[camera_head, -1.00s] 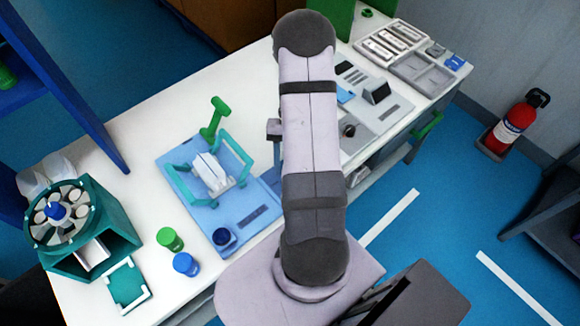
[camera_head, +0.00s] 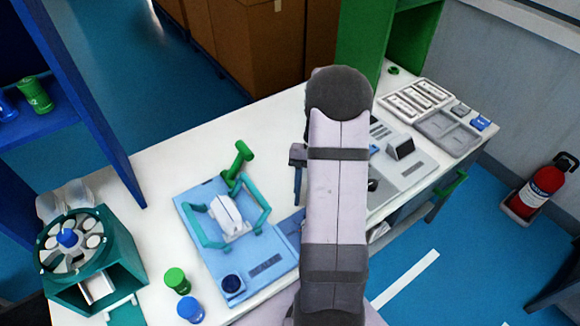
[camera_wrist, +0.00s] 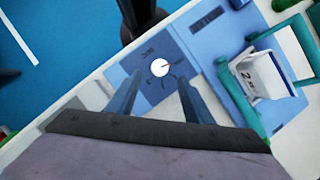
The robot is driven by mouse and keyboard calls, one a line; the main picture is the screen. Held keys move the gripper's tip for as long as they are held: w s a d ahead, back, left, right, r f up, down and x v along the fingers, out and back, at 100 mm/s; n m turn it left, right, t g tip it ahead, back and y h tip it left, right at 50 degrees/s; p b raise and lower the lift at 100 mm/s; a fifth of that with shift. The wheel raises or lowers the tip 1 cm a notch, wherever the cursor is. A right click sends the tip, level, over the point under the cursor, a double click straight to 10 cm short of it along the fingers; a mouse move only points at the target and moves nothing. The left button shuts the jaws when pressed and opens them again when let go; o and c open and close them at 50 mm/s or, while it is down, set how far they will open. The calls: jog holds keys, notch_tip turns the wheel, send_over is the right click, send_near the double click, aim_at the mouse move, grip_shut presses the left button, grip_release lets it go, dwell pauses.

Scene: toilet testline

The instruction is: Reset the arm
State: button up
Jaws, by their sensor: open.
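My arm (camera_head: 338,190) stretches up the middle of the head view over the table. In that view most of my gripper (camera_head: 298,175) is hidden behind the arm; only a dark part shows at its left side. In the wrist view my gripper (camera_wrist: 160,77) has its two fingers apart, with nothing held between them. Beyond the fingertips lies a blue plate (camera_wrist: 135,65) with a white round spot and dark marks. Contact with it cannot be told.
A blue board (camera_head: 208,262) with a teal-framed holder and white piece (camera_head: 230,215) lies left of my arm. A teal carousel (camera_head: 120,262), green bottle (camera_head: 177,281) and blue bottle (camera_head: 190,309) stand further left. Grey trays (camera_head: 447,133) lie right. A blue shelf frame (camera_head: 95,120) rises at left.

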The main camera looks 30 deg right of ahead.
jog(key=s+a+r+n+t+h, duration=0.1)
jog(key=s+a+r+n, duration=0.1)
jog(key=a, duration=0.4)
jog(key=s+a+r+n+t+h, duration=0.1)
jog(key=s+a+n, duration=0.1)
jog(key=a+n, duration=0.2)
jog(key=s+a+r+n+t+h, duration=0.1)
jog(key=s+a+r+n, duration=0.1)
jog(key=a, duration=0.8)
jog(key=shift+s+r+n, duration=0.35)
jog(key=shift+s+n, duration=0.05)
